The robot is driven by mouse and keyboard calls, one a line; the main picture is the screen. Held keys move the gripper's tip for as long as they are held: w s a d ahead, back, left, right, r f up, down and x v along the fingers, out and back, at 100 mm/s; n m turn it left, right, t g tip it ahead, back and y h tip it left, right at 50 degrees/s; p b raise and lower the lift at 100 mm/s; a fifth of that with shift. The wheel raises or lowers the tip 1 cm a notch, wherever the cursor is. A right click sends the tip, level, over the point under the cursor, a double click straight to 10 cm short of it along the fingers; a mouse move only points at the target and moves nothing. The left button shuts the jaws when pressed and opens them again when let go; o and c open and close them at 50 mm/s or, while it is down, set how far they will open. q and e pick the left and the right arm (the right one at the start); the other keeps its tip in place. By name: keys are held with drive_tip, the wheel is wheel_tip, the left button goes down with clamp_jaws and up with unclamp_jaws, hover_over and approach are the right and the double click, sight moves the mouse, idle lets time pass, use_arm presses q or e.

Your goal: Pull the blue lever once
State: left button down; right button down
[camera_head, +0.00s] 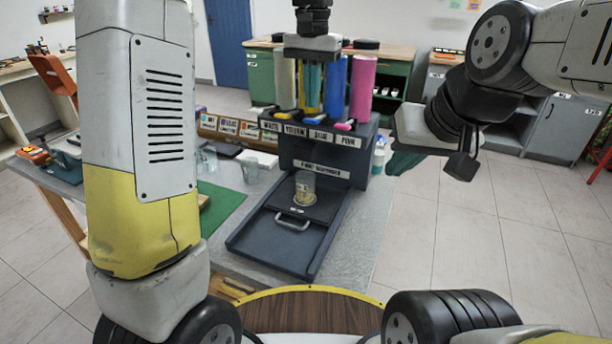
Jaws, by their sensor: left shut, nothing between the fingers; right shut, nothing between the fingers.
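The paint dispenser (325,155) stands on the table with paint cylinders in a row at its top. Its front labels read white, yellow, blue and pink. The blue lever (319,119) shows as a small blue handle above the blue label, below the blue cylinder (335,85). My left gripper (312,108) points down in front of the yellow and blue cylinders, shut and empty, its tips close to the yellow and blue levers. I cannot tell whether it touches either. My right gripper (400,163) is shut and empty, to the right of the dispenser.
A clear cup (305,190) with something yellow in it stands on the dispenser's dark tray (258,237). The pink cylinder (362,88) and pink lever (345,125) are just right of the blue ones. Clear cups (249,170) and a green mat (222,207) lie to the left.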

use_arm(q)
wheel_tip(320, 180, up, 5)
drive_tip(key=shift+f, duration=0.15)
idle(0.4)
drive_tip(key=s+a+n+t+h, duration=0.2)
drive_tip(key=s+a+t, duration=0.1)
drive_tip(key=s+a, duration=0.75)
drive_tip(key=s+a+f+n+t, duration=0.2)
drive_tip(key=s+a+f+t, duration=0.1)
drive_tip(key=s+f, duration=0.5)
drive_tip(key=s, duration=0.3)
drive_tip(key=shift+s+a+f, duration=0.2)
drive_tip(key=shift+s+a, duration=0.15)
drive_tip(key=c, duration=2.1)
unclamp_jaws()
